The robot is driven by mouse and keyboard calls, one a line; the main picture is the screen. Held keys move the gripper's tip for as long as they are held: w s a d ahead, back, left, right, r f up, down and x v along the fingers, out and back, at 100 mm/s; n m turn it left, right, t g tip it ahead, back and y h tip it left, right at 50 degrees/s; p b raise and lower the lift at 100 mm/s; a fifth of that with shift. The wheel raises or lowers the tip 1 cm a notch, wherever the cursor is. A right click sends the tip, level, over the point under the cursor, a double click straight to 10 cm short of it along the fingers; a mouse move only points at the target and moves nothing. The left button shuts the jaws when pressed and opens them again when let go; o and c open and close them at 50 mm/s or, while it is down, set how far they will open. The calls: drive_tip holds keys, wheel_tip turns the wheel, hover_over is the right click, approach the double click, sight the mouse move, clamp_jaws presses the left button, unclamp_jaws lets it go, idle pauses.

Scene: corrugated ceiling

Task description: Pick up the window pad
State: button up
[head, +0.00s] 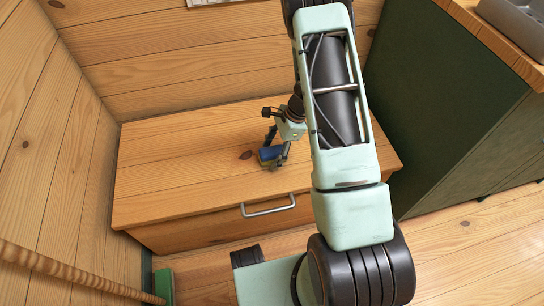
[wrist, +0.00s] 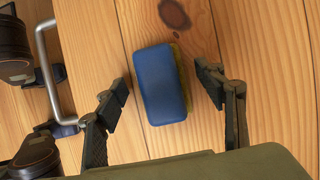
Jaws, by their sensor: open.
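The window pad (wrist: 159,86) is a blue block with a yellowish-green layer along its right side, lying on a wooden surface. It lies between the two open fingers of my gripper (wrist: 162,90) in the wrist view, with a gap on each side. In the head view, the pad (head: 270,153) lies on the top of a low wooden chest, under my gripper (head: 274,155). My gripper is partly in front of the pad there, and my arm covers part of the chest's right side.
The wooden chest (head: 170,170) has a metal handle (head: 268,206) on its front, which also shows in the wrist view (wrist: 46,70). Plank walls stand behind and at the left. A dark green cabinet (head: 450,100) stands at the right. The chest top around the pad is bare.

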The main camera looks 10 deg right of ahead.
sight(269, 151)
drive_tip(key=c, duration=1.2)
drive_tip(key=shift+c, duration=0.2)
drive_tip(key=shift+r, duration=0.6)
wheel_tip(269, 151, up, 2)
drive_tip(key=shift+w+r+p, duration=0.1)
drive_tip(key=shift+r+p, duration=0.1)
drive_tip(key=shift+p, duration=0.5)
drive_tip(key=s+r+p, duration=0.3)
drive_tip(key=s+r, duration=0.6)
drive_tip(key=s, duration=0.5)
drive_tip(key=shift+d+r+p, duration=0.25)
drive_tip(key=shift+d+p, duration=0.05)
drive_tip(key=shift+s, duration=0.1)
